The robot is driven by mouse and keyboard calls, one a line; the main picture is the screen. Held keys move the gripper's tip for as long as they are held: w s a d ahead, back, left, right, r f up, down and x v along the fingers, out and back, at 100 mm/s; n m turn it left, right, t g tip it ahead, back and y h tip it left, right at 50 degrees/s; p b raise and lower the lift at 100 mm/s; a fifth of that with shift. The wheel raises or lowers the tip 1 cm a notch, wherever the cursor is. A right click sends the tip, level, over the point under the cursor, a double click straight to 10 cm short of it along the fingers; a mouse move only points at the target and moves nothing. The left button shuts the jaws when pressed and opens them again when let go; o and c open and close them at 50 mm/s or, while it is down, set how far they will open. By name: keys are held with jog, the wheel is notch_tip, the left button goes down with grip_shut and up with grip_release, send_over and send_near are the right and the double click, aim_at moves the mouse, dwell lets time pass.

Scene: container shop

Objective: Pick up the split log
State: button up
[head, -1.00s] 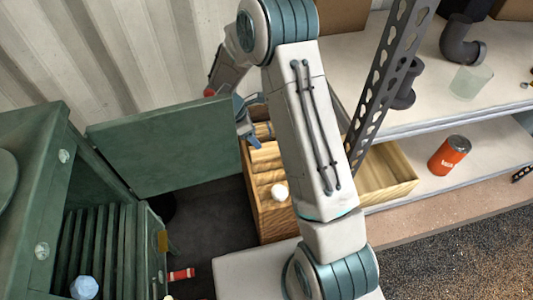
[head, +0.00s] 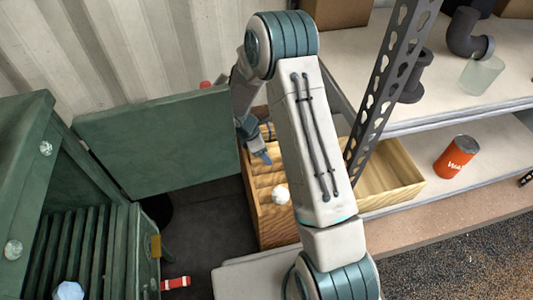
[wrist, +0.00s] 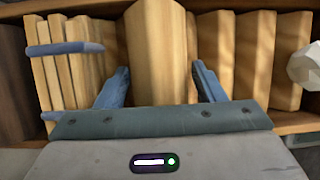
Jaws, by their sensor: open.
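Several pale split logs fill a wooden crate (head: 277,224). In the wrist view, a broad, light split log (wrist: 162,45) stands between the two blue fingers of my gripper (wrist: 161,74). The fingers are apart, one on each side of it, with visible gaps. Its lower end is hidden behind the gripper body. In the head view, my gripper (head: 260,148) is over the crate's back left part, and my arm hides much of the crate's right side.
A white rounded object (head: 280,194) is at the crate; it also shows at the wrist view's right edge (wrist: 305,66). An open green door (head: 155,143) stands close left of my gripper. A perforated shelf post (head: 388,85) is to the right. An orange can (head: 456,157) sits on the lower shelf.

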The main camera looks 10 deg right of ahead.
jog(key=shift+c, duration=0.3)
jog(key=c, duration=0.8)
jog(key=shift+c, duration=0.2)
jog(key=shift+r, duration=0.1)
